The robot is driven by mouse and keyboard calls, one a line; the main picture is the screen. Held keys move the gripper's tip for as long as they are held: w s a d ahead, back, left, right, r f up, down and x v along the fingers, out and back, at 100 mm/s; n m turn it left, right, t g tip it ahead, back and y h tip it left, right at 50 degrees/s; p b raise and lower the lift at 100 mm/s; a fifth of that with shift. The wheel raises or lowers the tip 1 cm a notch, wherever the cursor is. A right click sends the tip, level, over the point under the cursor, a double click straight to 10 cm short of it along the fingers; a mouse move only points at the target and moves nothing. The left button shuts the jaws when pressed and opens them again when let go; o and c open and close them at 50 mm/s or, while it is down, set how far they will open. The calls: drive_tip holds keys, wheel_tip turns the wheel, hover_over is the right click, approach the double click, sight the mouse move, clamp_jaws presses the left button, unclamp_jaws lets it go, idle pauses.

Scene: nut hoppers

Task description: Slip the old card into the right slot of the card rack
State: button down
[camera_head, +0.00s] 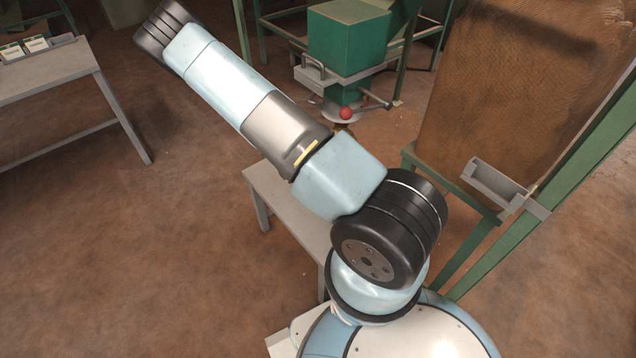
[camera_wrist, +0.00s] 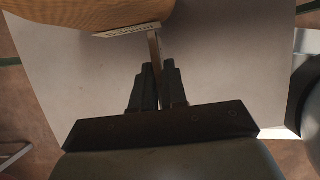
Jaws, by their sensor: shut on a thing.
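In the wrist view my gripper (camera_wrist: 157,80) is shut on a narrow brown strip (camera_wrist: 154,50), which I take as part of the old card. A cream face with dark lettering (camera_wrist: 127,31) shows at the strip's far end, seen at a steep slant; I cannot tell for certain whether they are one piece. My gripper is hidden in the head view. There, what looks like the card rack (camera_head: 62,40) lies on a grey table at the far left. Cream cards (camera_head: 36,44) show in its left and middle places; the right place looks empty.
The grey table (camera_head: 50,72) stands at the left. A low grey bench (camera_head: 262,183) is partly behind my arm. A green hopper (camera_head: 345,40) with a red-knobbed lever stands at the back. A metal tray (camera_head: 497,183) hangs on green framing at the right. Floor at left is clear.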

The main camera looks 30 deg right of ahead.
drive_tip(key=shift+w+d+f, duration=0.15)
drive_tip(key=shift+w+f, duration=0.05)
drive_tip(key=shift+f, duration=0.8)
drive_tip(key=shift+w+d+f, duration=0.1)
drive_tip(key=shift+w+f, duration=0.05)
drive_tip(key=shift+f, duration=0.85)
drive_tip(key=c, duration=1.2)
unclamp_jaws()
drive_tip(key=shift+o, duration=0.2)
drive_tip(key=shift+r, duration=0.1)
